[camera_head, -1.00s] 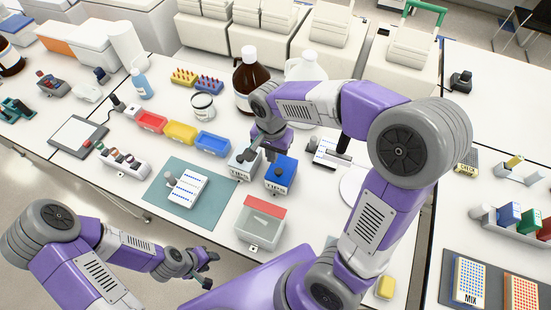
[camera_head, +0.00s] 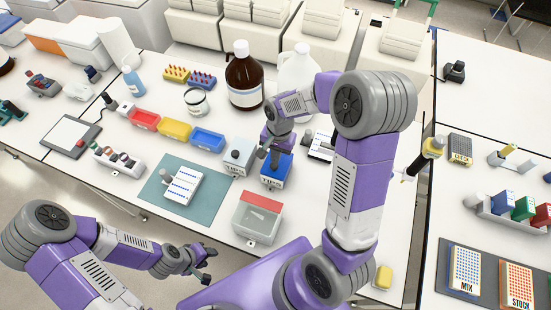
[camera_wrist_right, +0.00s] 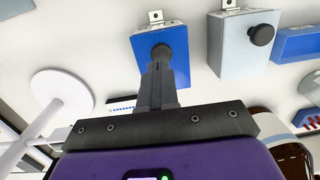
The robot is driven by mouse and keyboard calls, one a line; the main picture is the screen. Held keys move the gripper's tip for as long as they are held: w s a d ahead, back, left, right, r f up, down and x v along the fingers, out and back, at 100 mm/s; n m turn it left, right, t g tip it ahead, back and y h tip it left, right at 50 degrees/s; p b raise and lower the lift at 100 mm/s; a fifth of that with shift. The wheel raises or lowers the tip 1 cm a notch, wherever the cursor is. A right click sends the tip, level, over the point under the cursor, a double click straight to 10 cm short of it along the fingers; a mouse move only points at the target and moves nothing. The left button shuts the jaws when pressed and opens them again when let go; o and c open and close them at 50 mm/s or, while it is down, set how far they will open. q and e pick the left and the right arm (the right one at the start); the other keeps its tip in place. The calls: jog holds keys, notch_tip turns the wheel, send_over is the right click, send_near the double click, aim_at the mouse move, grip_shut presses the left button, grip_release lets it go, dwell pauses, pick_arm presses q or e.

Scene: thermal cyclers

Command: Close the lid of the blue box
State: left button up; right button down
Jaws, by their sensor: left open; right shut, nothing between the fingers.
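The lid looks flat and down on the box. In the right wrist view the blue lid (camera_wrist_right: 147,42) shows a dark round knob (camera_wrist_right: 161,50). My right gripper (camera_head: 273,156) is over the blue lid, fingers shut and empty. In the right wrist view its fingertips (camera_wrist_right: 160,70) are at the knob; I cannot tell whether they touch it. My left gripper (camera_head: 207,260) is open and empty off the table's front edge.
A grey box (camera_head: 238,158) with a dark knob stands just left of the blue box. A clear box with a red lid (camera_head: 263,200) is in front. A brown bottle (camera_head: 243,80) and a white jug (camera_head: 297,72) stand behind. A teal mat (camera_head: 155,190) lies to the left.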

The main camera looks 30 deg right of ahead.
jog(key=shift+a+f, duration=0.1)
jog(key=shift+f, duration=1.15)
jog(key=shift+f, duration=0.1)
